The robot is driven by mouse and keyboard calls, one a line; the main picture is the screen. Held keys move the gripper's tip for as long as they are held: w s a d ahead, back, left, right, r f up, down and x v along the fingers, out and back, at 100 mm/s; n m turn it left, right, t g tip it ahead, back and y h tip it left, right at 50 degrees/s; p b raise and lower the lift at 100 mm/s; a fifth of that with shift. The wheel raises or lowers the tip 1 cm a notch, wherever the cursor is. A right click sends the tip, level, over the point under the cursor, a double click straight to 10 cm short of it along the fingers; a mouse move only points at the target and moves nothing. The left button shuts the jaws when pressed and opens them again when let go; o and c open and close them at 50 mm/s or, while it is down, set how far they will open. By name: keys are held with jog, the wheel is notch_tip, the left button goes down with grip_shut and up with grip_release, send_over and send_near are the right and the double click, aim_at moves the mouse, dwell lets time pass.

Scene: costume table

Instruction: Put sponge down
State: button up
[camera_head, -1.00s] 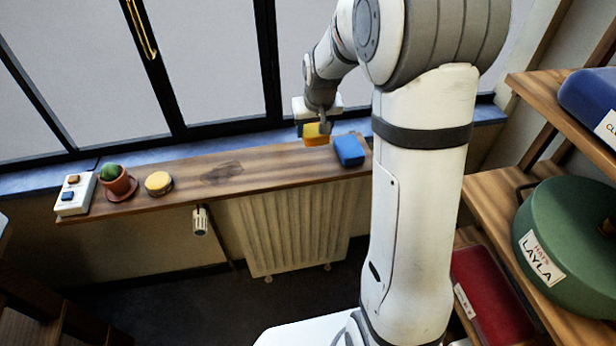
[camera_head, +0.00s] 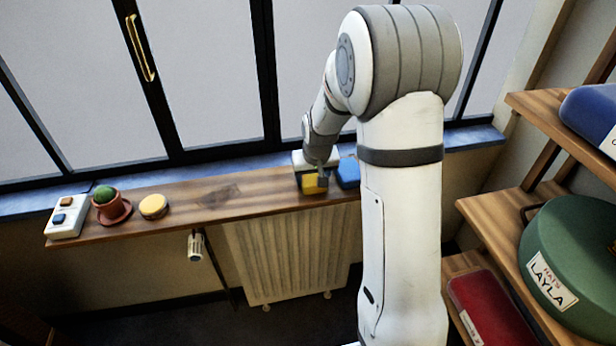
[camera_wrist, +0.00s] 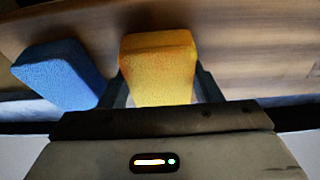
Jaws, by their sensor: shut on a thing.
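A yellow sponge (camera_head: 311,184) is between the jaws of my gripper (camera_head: 314,176), at the right end of the wooden shelf. In the wrist view, my gripper (camera_wrist: 160,95) is shut on the yellow sponge (camera_wrist: 160,62), with a dark finger on each side. The sponge is at or very near the shelf top; I cannot tell whether it touches. A blue sponge (camera_head: 348,172) lies on the shelf just right of it, and in the wrist view the blue sponge (camera_wrist: 60,73) is on the left, close to one finger.
The wooden shelf (camera_head: 180,192) runs under the window above a radiator (camera_head: 285,255). On its left are a white switch box (camera_head: 66,217), a potted cactus (camera_head: 108,203) and a round yellow item (camera_head: 153,206). The shelf's middle is clear. A rack (camera_head: 490,216) stands at right.

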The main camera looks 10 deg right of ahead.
jog(key=shift+f, duration=0.25)
jog(key=o, duration=0.9)
jog(key=shift+r, duration=0.1)
jog(key=shift+s+r, duration=0.1)
jog(key=shift+r, duration=0.5)
jog(key=v, duration=1.1)
jog(key=shift+g, duration=0.5)
jog(key=s+r, duration=0.1)
jog(key=s, duration=1.5)
jog(key=s+a+r, duration=0.1)
jog(key=s, duration=0.7)
jog(key=shift+a+r, duration=0.1)
jog(key=shift+r, duration=0.2)
